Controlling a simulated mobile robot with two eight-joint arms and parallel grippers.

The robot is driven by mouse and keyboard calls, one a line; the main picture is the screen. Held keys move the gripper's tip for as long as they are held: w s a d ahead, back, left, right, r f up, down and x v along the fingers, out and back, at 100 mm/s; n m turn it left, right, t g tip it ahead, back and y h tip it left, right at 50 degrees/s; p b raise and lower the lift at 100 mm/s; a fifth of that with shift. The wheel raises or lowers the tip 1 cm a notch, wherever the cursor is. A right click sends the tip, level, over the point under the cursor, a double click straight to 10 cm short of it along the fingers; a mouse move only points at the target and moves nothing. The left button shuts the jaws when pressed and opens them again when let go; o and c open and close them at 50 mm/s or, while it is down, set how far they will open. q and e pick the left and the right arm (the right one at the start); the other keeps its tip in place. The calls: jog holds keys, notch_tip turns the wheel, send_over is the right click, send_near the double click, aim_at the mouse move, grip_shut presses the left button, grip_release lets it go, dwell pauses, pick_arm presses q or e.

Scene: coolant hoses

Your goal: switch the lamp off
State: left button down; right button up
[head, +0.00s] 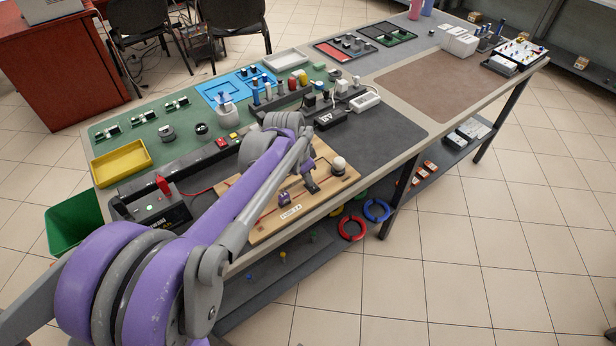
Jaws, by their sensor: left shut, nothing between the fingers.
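A wooden board (262,226) with a printed label lies at the near edge of the bench. The lamp, a round pale bulb on a dark base (338,164), stands on the board's right part. I cannot tell clearly whether it is lit. A small purple and dark part (285,198), perhaps the switch, sits on the board near its front. My left gripper (312,186) is shut and empty. It is over the board, between this part and the lamp, with its dark fingertips pointing down. Whether they touch anything is unclear. My left arm hides the board's back left part. My right gripper is out of view.
A black box (150,208) with a red plug and red lead stands left of the board. The brown mat (440,88) at right is clear.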

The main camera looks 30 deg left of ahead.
aim_at(313, 190)
pick_arm(q)
jog(key=shift+s+f, duration=0.1)
jog(key=shift+d, duration=0.1)
jog(key=shift+s+d, duration=0.3)
jog(key=shift+d, duration=0.45)
jog(key=r+p, duration=0.4)
jog(key=r, duration=0.1)
jog(key=shift+w+d, duration=0.1)
jog(key=shift+d, duration=0.1)
jog(key=a+v, duration=0.1)
jog(key=v, duration=0.8)
